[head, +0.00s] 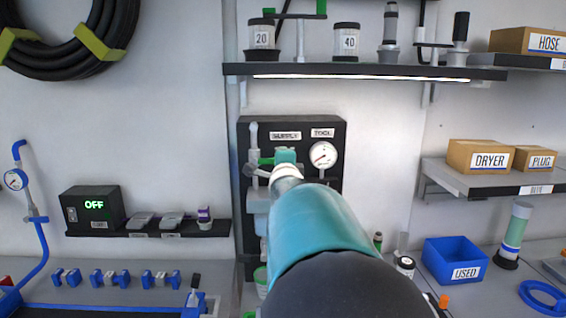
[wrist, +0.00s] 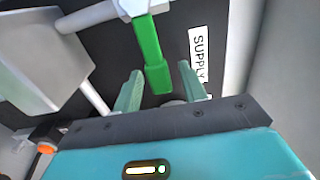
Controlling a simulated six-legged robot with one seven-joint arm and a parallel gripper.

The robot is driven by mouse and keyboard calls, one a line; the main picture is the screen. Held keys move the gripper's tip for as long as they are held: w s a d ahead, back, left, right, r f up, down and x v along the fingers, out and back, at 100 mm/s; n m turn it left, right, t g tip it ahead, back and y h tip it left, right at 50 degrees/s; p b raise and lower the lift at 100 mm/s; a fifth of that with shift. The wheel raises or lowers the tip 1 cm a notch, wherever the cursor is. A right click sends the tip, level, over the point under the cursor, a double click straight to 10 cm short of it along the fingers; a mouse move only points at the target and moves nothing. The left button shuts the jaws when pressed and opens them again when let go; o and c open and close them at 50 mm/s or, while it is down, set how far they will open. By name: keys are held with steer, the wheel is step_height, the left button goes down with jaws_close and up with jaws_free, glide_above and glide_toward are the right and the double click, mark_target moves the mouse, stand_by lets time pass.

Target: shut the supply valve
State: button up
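The supply valve's green lever (wrist: 150,50) shows in the wrist view, running from a pale valve body (wrist: 140,7) at the top down toward my gripper (wrist: 160,70). The two pale green fingers are apart. The lever's free end is between them in the picture, with visible gaps on both sides; I cannot tell its depth relative to the fingertips. In the head view, my gripper (head: 285,156) is in front of the dark panel (head: 333,185), below the SUPPLY label (head: 285,135). Part of the green lever (head: 265,161) shows at its left; my arm hides the rest.
A round gauge (head: 323,155) sits right of my gripper under the TOOL label (head: 322,133). A lit shelf (head: 360,71) with canisters overhangs the panel. In the wrist view, a grey box-like part (wrist: 45,60) with a pipe is at the left.

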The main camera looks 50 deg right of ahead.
steer(key=v, duration=1.3)
steer(key=shift+s+a, duration=0.25)
steer(key=shift+s, duration=0.05)
